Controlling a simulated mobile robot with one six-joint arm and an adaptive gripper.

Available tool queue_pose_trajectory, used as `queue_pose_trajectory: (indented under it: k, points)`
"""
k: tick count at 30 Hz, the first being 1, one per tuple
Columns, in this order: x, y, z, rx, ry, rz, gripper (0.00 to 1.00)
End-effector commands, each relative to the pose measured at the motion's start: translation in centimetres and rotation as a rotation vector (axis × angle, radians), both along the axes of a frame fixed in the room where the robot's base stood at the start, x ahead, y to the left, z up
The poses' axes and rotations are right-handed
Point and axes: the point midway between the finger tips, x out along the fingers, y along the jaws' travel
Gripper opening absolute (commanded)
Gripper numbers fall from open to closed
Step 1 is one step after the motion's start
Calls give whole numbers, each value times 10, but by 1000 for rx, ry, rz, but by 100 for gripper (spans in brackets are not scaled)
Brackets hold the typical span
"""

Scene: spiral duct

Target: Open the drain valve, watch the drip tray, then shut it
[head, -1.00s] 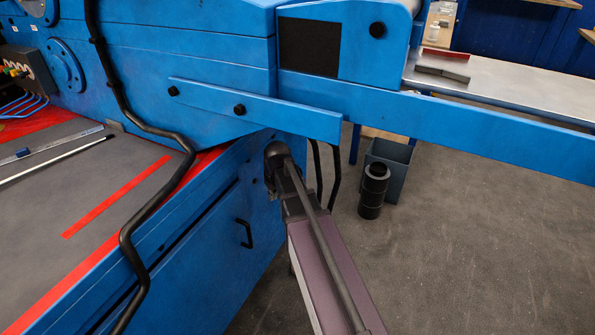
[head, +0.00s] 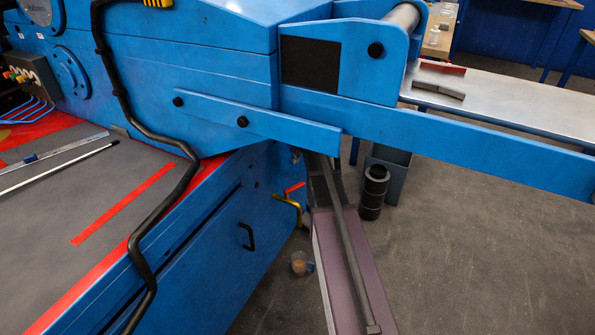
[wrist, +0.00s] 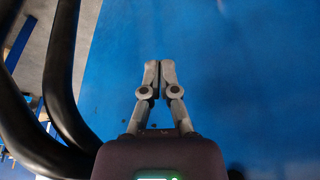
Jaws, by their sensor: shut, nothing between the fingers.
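A small brass-coloured valve pipe (head: 287,206) with a red lever (head: 294,188) sticks out from the right end of the blue machine in the head view. The lever slants up to the right. A small clear container (head: 301,264) with brownish contents is on the floor below it; I cannot tell if it is the drip tray. My gripper (wrist: 159,66) is shut and empty in the wrist view, in front of a plain blue panel. In the head view my gripper is hidden behind the blue rail. The valve is not recognisable in the wrist view.
Thick black hoses (wrist: 60,90) run close on the left of my gripper in the wrist view. A blue rail (head: 460,145) crosses above my arm. A black cylinder (head: 373,192) and a grey bin (head: 398,170) stand to the right. Floor at the lower right is clear.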

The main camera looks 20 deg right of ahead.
Motion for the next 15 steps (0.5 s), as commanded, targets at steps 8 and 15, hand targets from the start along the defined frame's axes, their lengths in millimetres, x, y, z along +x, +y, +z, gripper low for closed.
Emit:
queue_pose_trajectory:
  k: [8,15]
  points:
    - [4,0,-13,0,1,-1,0]
    - [10,1,-31,0,1,-1,0]
